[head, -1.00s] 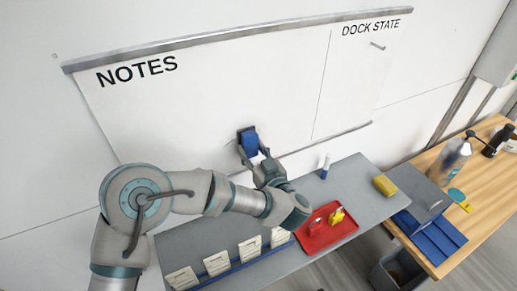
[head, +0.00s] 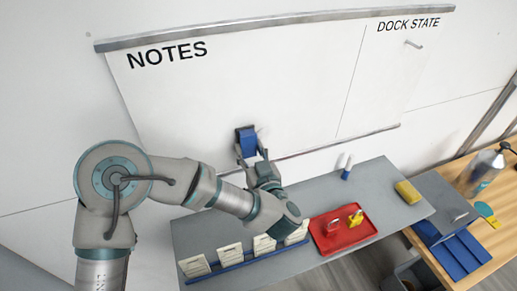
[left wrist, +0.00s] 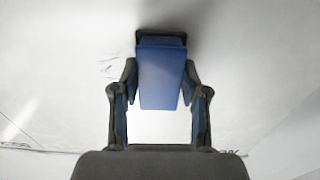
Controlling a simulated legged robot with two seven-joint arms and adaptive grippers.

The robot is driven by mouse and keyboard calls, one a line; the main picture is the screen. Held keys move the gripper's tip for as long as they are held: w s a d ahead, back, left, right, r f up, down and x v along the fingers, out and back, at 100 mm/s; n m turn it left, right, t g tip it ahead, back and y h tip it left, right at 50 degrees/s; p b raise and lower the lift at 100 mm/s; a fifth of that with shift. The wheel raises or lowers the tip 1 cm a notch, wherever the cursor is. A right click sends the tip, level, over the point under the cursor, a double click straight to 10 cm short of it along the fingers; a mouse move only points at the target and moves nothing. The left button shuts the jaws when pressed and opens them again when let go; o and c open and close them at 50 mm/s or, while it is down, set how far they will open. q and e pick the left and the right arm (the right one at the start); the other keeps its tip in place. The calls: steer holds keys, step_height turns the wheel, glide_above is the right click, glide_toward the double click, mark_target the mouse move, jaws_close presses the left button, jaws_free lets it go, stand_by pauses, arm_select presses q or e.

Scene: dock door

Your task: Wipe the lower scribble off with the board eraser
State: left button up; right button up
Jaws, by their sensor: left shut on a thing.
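The board eraser (head: 248,142) is blue with a dark pad. My left gripper (head: 252,160) is shut on it and holds its pad against the lower part of the white NOTES board (head: 215,90). In the left wrist view the blue eraser (left wrist: 161,75) stands between the two fingers (left wrist: 160,110), its dark pad at the white surface. Small faint dark marks (left wrist: 110,68) show on the board left of the eraser in that view. I cannot tell how much of the lower scribble is behind the eraser and gripper. My right gripper is not in view.
A wooden table (head: 500,235) stands at right.

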arm_select(q)
steer(key=shift+a+r, duration=0.1)
steer(key=shift+r, duration=0.1)
steer(key=shift+w+d+b, duration=0.25)
steer(key=shift+w+d, duration=0.35)
steer(key=shift+d, duration=1.15)
steer(key=shift+w+d+b, duration=0.3)
steer(key=shift+w+d, duration=0.25)
steer(key=shift+d, duration=1.25)
steer(key=shift+w+d+b, duration=0.25)
steer(key=shift+w+d, duration=0.35)
steer(key=shift+d, duration=1.15)
steer(key=shift+s+a, duration=0.25)
steer(key=shift+a, duration=0.4)
steer(key=shift+s+a, duration=0.2)
steer(key=shift+a, duration=0.45)
steer(key=shift+s+a, duration=0.25)
steer(key=shift+a, duration=0.4)
steer(key=shift+s+a+b, duration=0.2)
steer(key=shift+s+a, duration=0.15)
steer(key=shift+a, duration=0.8)
steer(key=shift+s+a+b, duration=0.15)
steer(key=shift+s+a, duration=0.15)
steer(key=shift+a, duration=0.8)
steer(key=shift+s+a+b, duration=0.2)
steer(key=shift+s+a, duration=0.15)
steer(key=shift+a, duration=0.8)
